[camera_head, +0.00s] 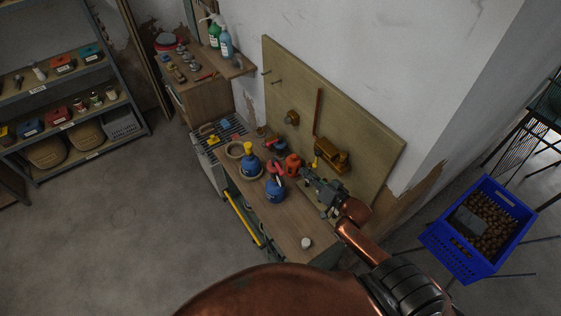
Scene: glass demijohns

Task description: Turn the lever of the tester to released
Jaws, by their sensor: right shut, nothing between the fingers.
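My right gripper (307,175) is over the narrow workbench, close to the pegboard. It is shut with nothing between its fingers. A yellow-brown device (335,158) is on the pegboard just behind it. A red object (293,164) stands on the bench just left of the fingertips. Two blue vessels, one with a yellow top (251,168) and one with a red top (275,191), stand further left. I cannot tell for certain which item is the tester, and its lever is too small to make out. My left gripper is not in view.
The wooden workbench (291,224) has a small white item (306,243) near its front end. The pegboard (375,143) stands along its back. A blue crate (452,247) of brown round items is at right. A shelf rack (85,108) is at left; the floor between is clear.

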